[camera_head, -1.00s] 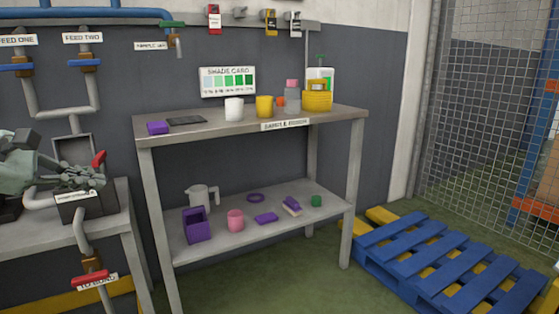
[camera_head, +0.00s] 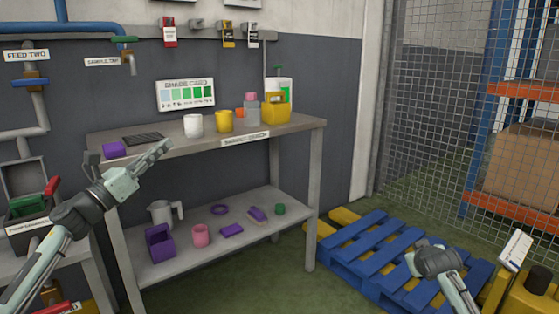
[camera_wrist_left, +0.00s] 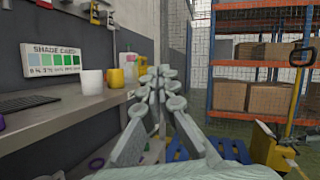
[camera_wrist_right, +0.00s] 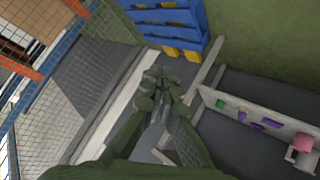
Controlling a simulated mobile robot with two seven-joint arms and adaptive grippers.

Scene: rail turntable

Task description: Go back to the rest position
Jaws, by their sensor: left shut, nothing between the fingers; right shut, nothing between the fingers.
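My left gripper (camera_head: 163,151) is in front of the bench's upper shelf in the head view, shut and empty. In the left wrist view its closed fingers (camera_wrist_left: 160,80) show nothing between them, with the bench (camera_wrist_left: 70,115) to the left. My right gripper (camera_head: 424,258) shows at the lower right of the head view, over the blue pallet in the picture. In the right wrist view its fingers (camera_wrist_right: 162,82) are together and empty.
The sample bench (camera_head: 160,150) holds a white cup (camera_head: 193,126), a yellow mug (camera_head: 224,121) and other containers on top. Purple and pink items lie on its lower shelf. A blue pallet (camera_head: 365,245), a mesh fence (camera_head: 440,100) and a yellow machine (camera_head: 535,295) stand at right.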

